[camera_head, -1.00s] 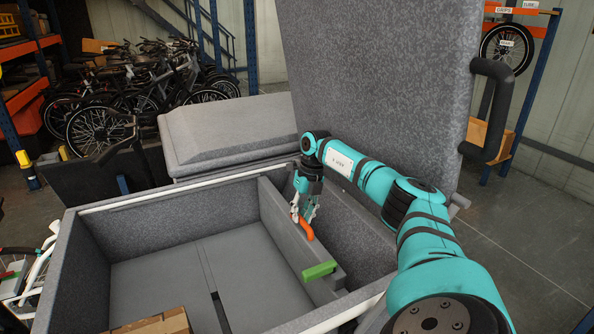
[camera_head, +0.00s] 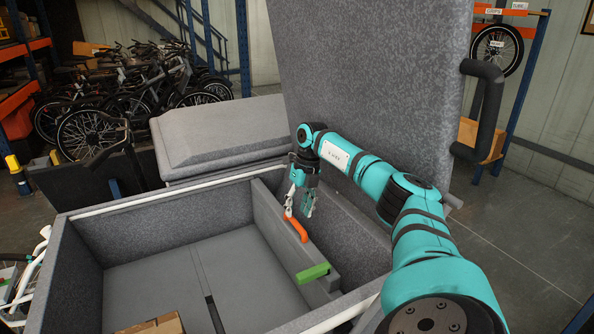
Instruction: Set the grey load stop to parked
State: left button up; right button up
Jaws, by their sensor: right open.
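The grey load stop (camera_head: 274,222) looks like the long grey bar or panel that runs along the right side of the open grey cargo box. An orange curved handle (camera_head: 296,230) and a green block (camera_head: 313,272) sit on it, the green one nearer to me. My right gripper (camera_head: 299,211) points down at the far end of the orange handle, its fingers spread. One finger is by the handle's far end and the other is to its right; I cannot tell whether they touch. My left gripper is not in view.
The box (camera_head: 150,227) has a mostly bare floor, with a cardboard box (camera_head: 155,325) at its near edge. The raised grey lid (camera_head: 385,80) stands behind my right arm. A second grey lidded box (camera_head: 220,138) and parked bikes are behind.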

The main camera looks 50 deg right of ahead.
notch_tip(320, 180, up, 9)
jog(key=s+d, duration=0.1)
jog(key=shift+d+r, duration=0.2)
jog(key=shift+d, duration=0.2)
jog(key=shift+f, duration=0.1)
dwell(0.3)
